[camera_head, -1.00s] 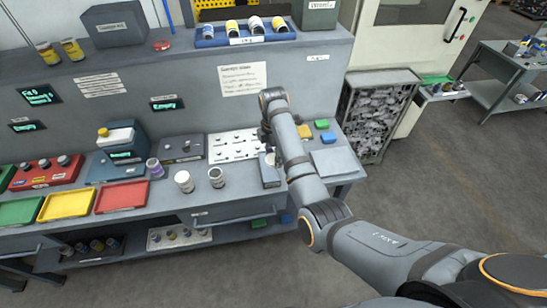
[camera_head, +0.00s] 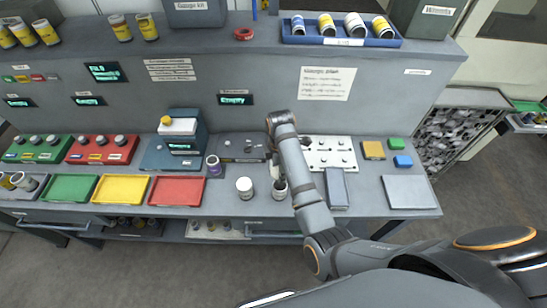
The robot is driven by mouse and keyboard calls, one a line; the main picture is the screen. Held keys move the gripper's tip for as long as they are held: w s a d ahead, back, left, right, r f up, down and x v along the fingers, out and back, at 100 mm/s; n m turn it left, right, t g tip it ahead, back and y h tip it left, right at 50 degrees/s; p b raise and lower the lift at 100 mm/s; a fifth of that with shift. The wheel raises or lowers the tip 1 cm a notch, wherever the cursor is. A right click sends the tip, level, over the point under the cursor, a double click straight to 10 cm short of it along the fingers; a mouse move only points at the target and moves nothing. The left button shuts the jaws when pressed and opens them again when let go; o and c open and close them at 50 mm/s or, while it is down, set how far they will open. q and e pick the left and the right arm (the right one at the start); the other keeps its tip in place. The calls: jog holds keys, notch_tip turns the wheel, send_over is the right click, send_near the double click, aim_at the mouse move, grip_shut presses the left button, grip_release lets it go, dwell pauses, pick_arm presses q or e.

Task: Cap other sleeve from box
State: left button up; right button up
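A white sleeve (camera_head: 245,189) stands upright on the bench front with a light top. A second sleeve (camera_head: 280,190) stands just right of it, partly hidden by my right arm. My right gripper (camera_head: 277,170) is directly above and behind this second sleeve. Its fingers are mostly hidden by the arm, so I cannot tell whether they are open or hold a cap. A narrow grey box (camera_head: 337,188) lies on the bench right of the arm. A purple-ringed cylinder (camera_head: 213,166) stands further left. My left gripper is not in view.
Red (camera_head: 177,191), yellow (camera_head: 121,189) and green (camera_head: 69,188) trays line the bench front at left. A white pegged plate (camera_head: 330,154) lies behind the grey box. A flat grey pad (camera_head: 410,192) is at right. A blue tray (camera_head: 340,42) with several cylinders sits on the shelf.

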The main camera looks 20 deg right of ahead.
jog(key=shift+s, duration=0.15)
jog(key=shift+s+d, duration=0.3)
jog(key=shift+s, duration=0.35)
jog(key=shift+f, duration=0.2)
jog(key=f, duration=0.2)
jog(key=shift+w+a+f, duration=0.15)
jog(key=shift+w+f, duration=0.15)
jog(key=shift+f, duration=0.3)
jog(key=shift+s+f, duration=0.1)
jog(key=shift+f, duration=0.15)
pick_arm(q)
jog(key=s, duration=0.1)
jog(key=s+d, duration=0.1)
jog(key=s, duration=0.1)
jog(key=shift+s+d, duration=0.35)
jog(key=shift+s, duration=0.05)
pick_arm(e)
notch_tip(320, 180, down, 2)
